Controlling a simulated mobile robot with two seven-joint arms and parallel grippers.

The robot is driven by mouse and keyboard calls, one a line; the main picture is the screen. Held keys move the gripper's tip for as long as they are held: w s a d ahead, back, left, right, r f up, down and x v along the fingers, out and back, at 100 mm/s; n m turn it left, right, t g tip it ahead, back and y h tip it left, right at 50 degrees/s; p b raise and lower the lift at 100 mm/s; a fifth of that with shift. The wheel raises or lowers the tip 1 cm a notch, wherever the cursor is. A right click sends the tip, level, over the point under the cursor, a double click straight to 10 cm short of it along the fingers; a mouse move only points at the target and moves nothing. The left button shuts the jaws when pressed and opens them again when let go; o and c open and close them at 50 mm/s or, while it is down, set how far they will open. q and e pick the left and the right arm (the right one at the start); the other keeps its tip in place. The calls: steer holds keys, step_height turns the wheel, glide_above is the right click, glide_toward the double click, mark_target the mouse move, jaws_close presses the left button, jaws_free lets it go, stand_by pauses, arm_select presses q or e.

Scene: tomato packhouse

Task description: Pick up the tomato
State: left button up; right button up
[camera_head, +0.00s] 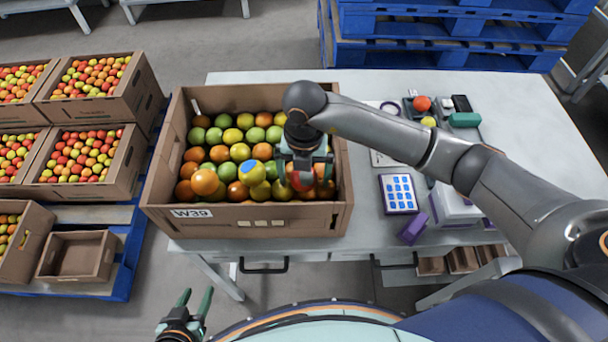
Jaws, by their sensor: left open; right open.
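A cardboard box (180,150) marked W39 stands on the table, filled with green, yellow, orange and red tomatoes. My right gripper (304,178) points down over the right front part of the box, open. A red tomato (301,181) shows between its fingers; I cannot tell whether they touch it. A yellow tomato with a blue patch (252,172) lies left of the gripper, and an orange tomato (205,182) sits near the front left. The gripper and arm hide some tomatoes. My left gripper (196,300) is open and empty, low in front of the table.
The table (400,82) holds a blue-dotted pad (398,194), a purple block (413,229) and a device with a red-orange ball (422,103) on the right. Full tomato boxes (135,90) and an empty box (78,256) stand on blue pallets at left. Blue pallets (450,30) are stacked behind.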

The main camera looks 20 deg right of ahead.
steer(key=shift+c, duration=0.2)
steer(key=c, duration=0.8)
steer(key=shift+r, duration=0.1)
